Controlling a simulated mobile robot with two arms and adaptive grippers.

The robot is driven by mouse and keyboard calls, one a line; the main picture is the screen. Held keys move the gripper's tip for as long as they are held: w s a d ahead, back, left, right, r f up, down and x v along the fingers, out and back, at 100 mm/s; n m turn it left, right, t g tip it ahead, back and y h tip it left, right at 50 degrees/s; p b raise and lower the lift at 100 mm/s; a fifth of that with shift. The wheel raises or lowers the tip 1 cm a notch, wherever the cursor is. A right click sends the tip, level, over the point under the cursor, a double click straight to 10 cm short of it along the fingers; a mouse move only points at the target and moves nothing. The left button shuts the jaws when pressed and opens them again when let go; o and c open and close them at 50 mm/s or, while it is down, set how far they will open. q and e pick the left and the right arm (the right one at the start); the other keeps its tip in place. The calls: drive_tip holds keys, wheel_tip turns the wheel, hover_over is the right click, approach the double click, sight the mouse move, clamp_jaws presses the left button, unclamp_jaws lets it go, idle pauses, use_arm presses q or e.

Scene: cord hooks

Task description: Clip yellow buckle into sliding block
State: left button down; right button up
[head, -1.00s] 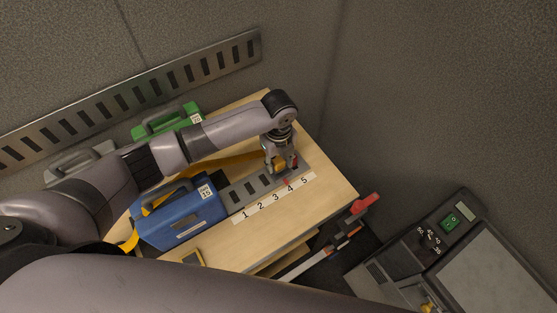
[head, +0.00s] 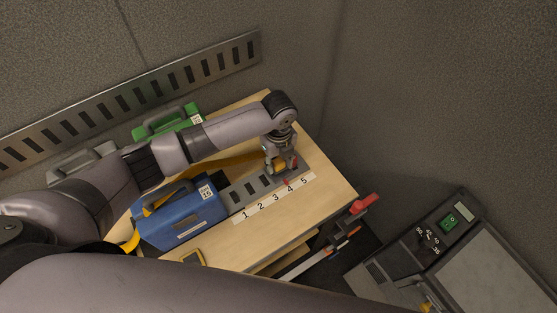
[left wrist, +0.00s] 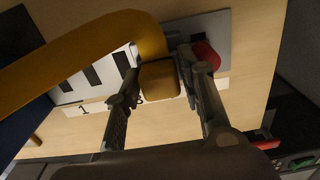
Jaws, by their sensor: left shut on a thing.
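My left gripper (head: 281,170) is over the right part of the slotted rail (head: 240,192), near the printed 4 and 5. In the left wrist view its fingers (left wrist: 158,92) are closed on the yellow buckle (left wrist: 160,82), with the yellow strap (left wrist: 80,48) running off to the upper left. In the head view the buckle (head: 280,167) is partly hidden by the gripper. A grey piece with a red knob (left wrist: 206,55), likely the sliding block, is just right of the buckle. The fingers hide whether they touch. My right gripper is not in view.
A blue case (head: 180,218) stands at the rail's left end, with a green case (head: 165,122) behind it. A yellow-rimmed device (head: 193,257) lies at the table's front. A red-handled tool (head: 364,203) is beside the table. A slotted metal strip (head: 130,95) runs along the wall.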

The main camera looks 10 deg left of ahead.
sight(278, 161)
use_arm(q)
drive_tip(key=shift+p, duration=0.55)
idle(1.0)
drive_tip(key=shift+f+b, duration=0.4)
drive_tip(key=shift+f, duration=0.25)
idle(0.4)
drive_tip(key=c, duration=1)
unclamp_jaws()
drive_tip(key=shift+r, duration=0.1)
wheel_tip(278, 161, up, 12)
drive_tip(key=shift+f, duration=0.1)
